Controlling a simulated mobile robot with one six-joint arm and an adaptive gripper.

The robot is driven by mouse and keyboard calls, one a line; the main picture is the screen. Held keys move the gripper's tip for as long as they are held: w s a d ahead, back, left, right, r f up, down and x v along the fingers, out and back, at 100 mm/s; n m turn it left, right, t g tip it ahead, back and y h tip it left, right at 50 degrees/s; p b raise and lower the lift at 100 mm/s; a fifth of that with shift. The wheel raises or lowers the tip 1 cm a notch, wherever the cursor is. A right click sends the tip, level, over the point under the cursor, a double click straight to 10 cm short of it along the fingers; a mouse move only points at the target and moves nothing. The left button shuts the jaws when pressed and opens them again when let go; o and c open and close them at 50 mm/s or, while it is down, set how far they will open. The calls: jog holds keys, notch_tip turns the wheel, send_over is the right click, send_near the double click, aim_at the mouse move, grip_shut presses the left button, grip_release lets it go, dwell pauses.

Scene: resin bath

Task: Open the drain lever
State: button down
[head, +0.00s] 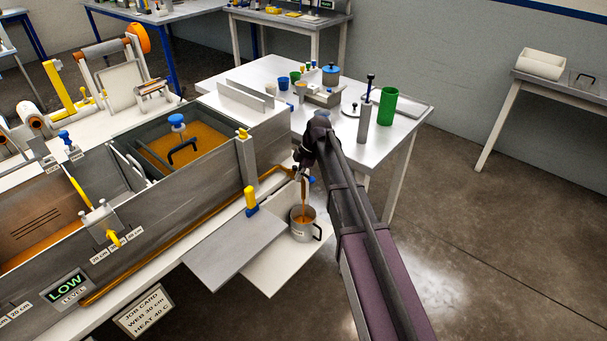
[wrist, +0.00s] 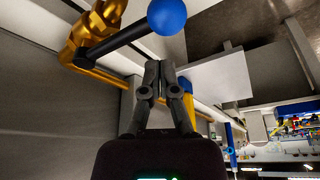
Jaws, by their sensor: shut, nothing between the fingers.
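The drain valve (wrist: 92,35) is brass-coloured in the wrist view, with a dark lever arm (wrist: 118,40) ending in a blue ball knob (wrist: 167,15). The knob also shows as a small blue spot (head: 311,179) in the head view. My gripper (wrist: 165,68) is shut and empty, its fingertips just below the lever and knob in the picture; I cannot tell if they touch. In the head view my gripper (head: 301,163) is at the bath's right end. An amber stream (head: 303,192) runs down into a metal mug (head: 303,230), which holds amber liquid.
The resin bath (head: 150,218) fills the left, with a LOW level sign (head: 68,287). A yellow-and-blue handle (head: 250,201) stands by the grey plate (head: 235,247). A table (head: 408,128) behind holds a green cup (head: 387,106) and other items. Floor at right is clear.

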jog(key=a+p+v, duration=0.1)
jog(key=p+v, duration=0.8)
jog(key=shift+w+a+r, duration=0.2)
jog(key=shift+a+r, duration=0.05)
jog(key=shift+r, duration=0.4)
jog(key=shift+p, duration=0.3)
jog(key=shift+s, duration=0.1)
jog(key=s+d+m+h, duration=0.1)
jog(key=s+d+m, duration=0.3)
jog(key=s+m, duration=0.3)
jog(key=s+d+m+h, duration=0.1)
jog(key=s+d+m, duration=0.3)
jog(key=s+m, duration=0.3)
jog(key=s+d+f+m+t+h, duration=0.1)
jog(key=s+d+m, duration=0.4)
jog(key=s, duration=0.6)
jog(key=shift+s+m+h, duration=0.3)
jog(key=shift+m+h, duration=0.1)
jog(key=shift+m, duration=0.5)
jog(key=shift+f, duration=0.1)
